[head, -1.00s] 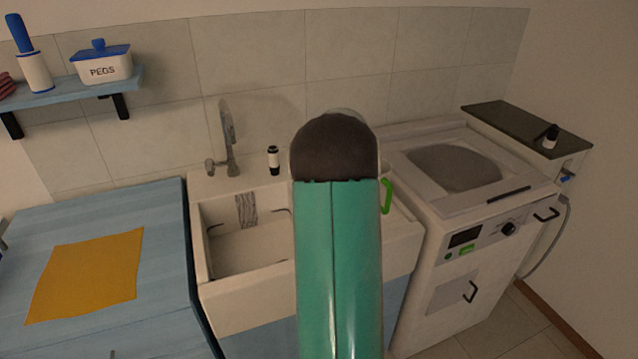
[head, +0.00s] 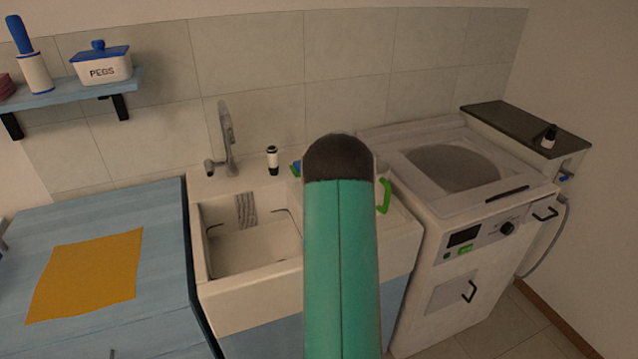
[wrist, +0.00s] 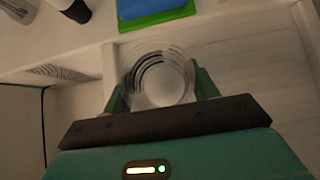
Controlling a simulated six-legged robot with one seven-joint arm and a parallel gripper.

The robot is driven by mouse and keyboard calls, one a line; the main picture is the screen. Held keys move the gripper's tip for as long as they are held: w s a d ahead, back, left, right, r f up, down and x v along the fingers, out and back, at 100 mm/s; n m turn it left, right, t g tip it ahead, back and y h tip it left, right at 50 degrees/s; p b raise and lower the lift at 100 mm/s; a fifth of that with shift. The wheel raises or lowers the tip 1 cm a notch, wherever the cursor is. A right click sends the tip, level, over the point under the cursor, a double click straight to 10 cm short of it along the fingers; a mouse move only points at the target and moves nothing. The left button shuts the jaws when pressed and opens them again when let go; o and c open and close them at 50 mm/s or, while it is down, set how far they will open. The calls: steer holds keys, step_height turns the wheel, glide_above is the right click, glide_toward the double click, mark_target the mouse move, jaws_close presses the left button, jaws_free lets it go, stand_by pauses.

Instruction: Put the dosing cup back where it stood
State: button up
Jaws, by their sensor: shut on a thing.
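The dosing cup (wrist: 158,72) is a clear round cup with dark ring markings. In the wrist view it sits between the two teal fingers of my gripper (wrist: 160,84), which is shut on it. The cup is over or on the white ribbed drainer (wrist: 235,55) beside the basin; I cannot tell whether it touches the surface. In the head view my teal arm hides the cup and the fingers.
A blue and green block (wrist: 155,10) lies just beyond the cup; its blue edge shows behind my arm (head: 296,168). The basin (head: 245,245), a dark bottle (head: 272,160) and tap (head: 228,135) are left; the washer (head: 480,210) is right.

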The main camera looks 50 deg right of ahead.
steer(key=o, duration=1.3)
steer(key=shift+f, duration=0.1)
